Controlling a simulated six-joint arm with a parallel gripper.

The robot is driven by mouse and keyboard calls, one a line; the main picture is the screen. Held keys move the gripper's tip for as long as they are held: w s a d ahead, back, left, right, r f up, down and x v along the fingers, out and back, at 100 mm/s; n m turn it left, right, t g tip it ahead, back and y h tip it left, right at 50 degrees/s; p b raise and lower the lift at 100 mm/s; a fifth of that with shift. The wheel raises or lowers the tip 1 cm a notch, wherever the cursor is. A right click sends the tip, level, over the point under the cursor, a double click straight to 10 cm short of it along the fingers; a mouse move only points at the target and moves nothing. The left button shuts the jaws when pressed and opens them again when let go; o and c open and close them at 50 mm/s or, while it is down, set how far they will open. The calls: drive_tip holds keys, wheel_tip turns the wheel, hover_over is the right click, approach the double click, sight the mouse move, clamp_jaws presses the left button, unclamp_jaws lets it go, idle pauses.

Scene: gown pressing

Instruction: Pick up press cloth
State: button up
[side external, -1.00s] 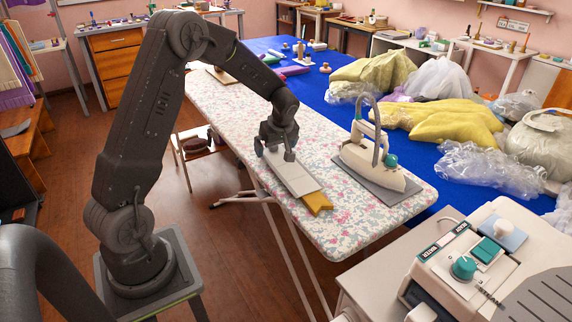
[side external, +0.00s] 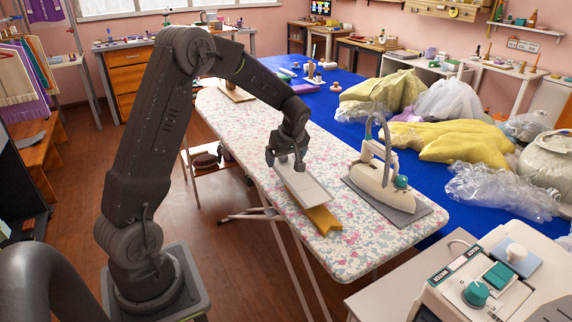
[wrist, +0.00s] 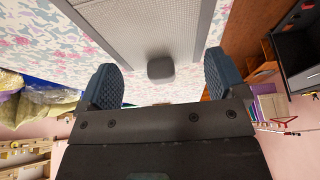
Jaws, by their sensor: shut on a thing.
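The press cloth (side external: 306,190) is a flat pale panel with a grey border, above the left part of the floral ironing board. In the wrist view it is a light mesh panel (wrist: 150,28) with a small dark knob (wrist: 161,67) on its edge. My gripper (side external: 286,162) is at the panel's far end, shut on it. In the wrist view the two blue-grey fingers (wrist: 162,80) stand on either side of the knob. The panel appears slightly raised and tilted; the exact gap beneath is hard to tell.
A mustard strip (side external: 322,219) lies below the panel's near end. A cream iron (side external: 376,178) stands on a grey pad to the right. The floral ironing board (side external: 345,250) has free room in front.

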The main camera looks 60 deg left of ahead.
drive_tip(key=s+a+r, duration=0.6)
drive_tip(key=s+r, duration=0.2)
drive_tip(key=s, duration=0.1)
drive_tip(key=shift+s+a+r, duration=0.15)
drive_tip(key=shift+s+a, duration=0.05)
drive_tip(key=shift+s, duration=0.2)
drive_tip(key=shift+w, duration=0.1)
drive_tip(key=w+a+f+n+g, duration=0.1)
drive_tip(key=w+a+f+n, duration=0.1)
drive_tip(key=w, duration=0.4)
drive_tip(key=w+a+f+n+g, duration=0.1)
drive_tip(key=w+a+f+n, duration=0.2)
drive_tip(key=w, duration=0.3)
drive_tip(key=shift+w+a+n+h, duration=0.3)
drive_tip(key=shift+w+a+n, duration=0.1)
drive_tip(key=shift+n, duration=0.2)
drive_tip(key=shift+f, duration=0.15)
drive_tip(key=shift+f, duration=3)
drive_tip(key=shift+f, duration=0.5)
